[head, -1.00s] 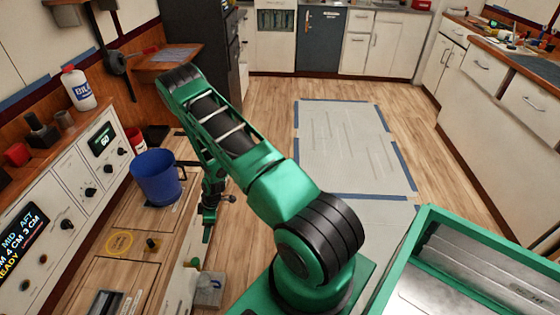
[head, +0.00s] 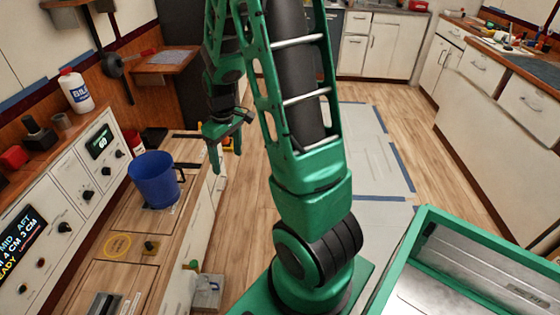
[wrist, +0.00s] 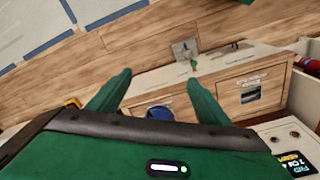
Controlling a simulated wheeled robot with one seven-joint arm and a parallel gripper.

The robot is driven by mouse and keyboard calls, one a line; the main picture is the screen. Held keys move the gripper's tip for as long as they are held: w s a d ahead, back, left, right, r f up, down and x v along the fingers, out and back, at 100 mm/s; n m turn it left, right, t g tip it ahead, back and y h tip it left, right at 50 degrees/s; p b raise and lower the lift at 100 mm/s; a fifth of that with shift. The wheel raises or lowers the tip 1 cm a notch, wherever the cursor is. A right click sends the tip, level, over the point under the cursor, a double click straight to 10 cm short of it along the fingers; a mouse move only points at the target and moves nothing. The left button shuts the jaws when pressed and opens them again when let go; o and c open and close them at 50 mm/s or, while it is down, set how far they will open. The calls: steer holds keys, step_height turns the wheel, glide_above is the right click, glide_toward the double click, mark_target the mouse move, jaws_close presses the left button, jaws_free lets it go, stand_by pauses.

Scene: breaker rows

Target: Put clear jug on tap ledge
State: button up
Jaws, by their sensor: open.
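A blue jug (head: 155,180) with a dark handle on its right stands upright on the wooden counter at the left in the head view. Part of a blue round shape, likely this jug, shows in the wrist view (wrist: 160,113) beyond and between the fingers. I cannot make out a clear jug in either view. A small wooden ledge (head: 168,60) juts from the back left wall; whether it is the tap ledge I cannot tell. My gripper (head: 227,158) is open, fingers pointing down, to the right of the blue jug and apart from it. Its spread fingers show in the wrist view (wrist: 158,88) with nothing between them.
A white bottle (head: 76,90) stands on the left shelf above a knobbed control panel (head: 85,180). A green-rimmed tray (head: 440,215) is at the lower right. The wooden floor (head: 240,215) right of the counter is open. A cabinet run lines the far right.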

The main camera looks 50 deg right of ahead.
steer(key=s+a+r+m, duration=0.1)
steer(key=s+r+m, duration=0.3)
steer(key=s, duration=0.8)
steer(key=s+a+r+m, duration=0.2)
steer(key=s+r+m, duration=0.1)
steer(key=s+r, duration=0.6)
steer(key=s, duration=0.3)
steer(key=shift+s+r+m+g, duration=0.3)
steer(key=shift+s+m, duration=0.05)
steer(key=shift+m, duration=0.05)
steer(key=shift+w+f, duration=0.25)
steer(key=shift+w, duration=0.5)
steer(key=shift+s, duration=0.1)
